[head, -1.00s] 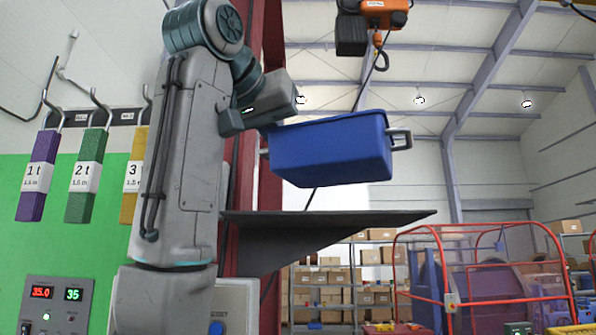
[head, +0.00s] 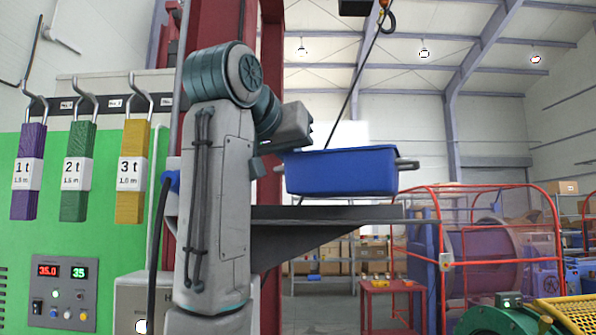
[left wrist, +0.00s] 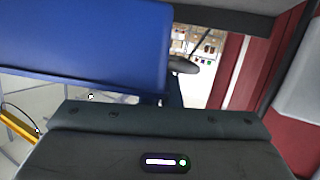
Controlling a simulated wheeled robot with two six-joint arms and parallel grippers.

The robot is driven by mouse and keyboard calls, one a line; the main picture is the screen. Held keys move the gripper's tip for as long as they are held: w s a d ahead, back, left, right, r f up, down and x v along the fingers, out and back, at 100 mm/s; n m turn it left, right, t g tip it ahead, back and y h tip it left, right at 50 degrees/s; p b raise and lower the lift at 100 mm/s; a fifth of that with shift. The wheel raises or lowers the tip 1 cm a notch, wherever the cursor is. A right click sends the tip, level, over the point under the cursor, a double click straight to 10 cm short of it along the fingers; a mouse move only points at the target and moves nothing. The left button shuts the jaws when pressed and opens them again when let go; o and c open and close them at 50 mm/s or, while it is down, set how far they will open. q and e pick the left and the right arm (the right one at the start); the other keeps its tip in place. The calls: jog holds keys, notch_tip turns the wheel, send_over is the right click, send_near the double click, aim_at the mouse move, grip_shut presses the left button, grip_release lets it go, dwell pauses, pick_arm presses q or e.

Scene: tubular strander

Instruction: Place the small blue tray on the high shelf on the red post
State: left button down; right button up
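The small blue tray (head: 342,172) is level just over the dark grey high shelf (head: 325,212) on the red post (head: 270,190). A thin gap seems to show between tray and shelf; I cannot tell if they touch. My left gripper (head: 288,146) is at the tray's left end, by its rim and grey handle. The fingertips are hidden, so its grip is unclear. In the left wrist view the tray (left wrist: 85,45) fills the upper left, close to the gripper body. My right gripper is not in view.
Purple, green and yellow slings (head: 133,172) hang on hooks at the left, above a control panel (head: 66,290). A hoist cable crosses behind the tray. A red-framed machine (head: 480,240) stands at the right. The air right of the tray is open.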

pick_arm(q)
jog(key=shift+w+d+f+p, duration=0.2)
jog(key=shift+w+f+p, duration=0.3)
jog(key=shift+f, duration=0.3)
jog(key=shift+w+d+f+p, duration=0.2)
jog(key=shift+w+f+p, duration=0.15)
jog(key=shift+w+f, duration=0.35)
jog(key=shift+s+f, duration=0.15)
jog(key=shift+f, duration=0.2)
jog(key=c, duration=1.7)
grip_release()
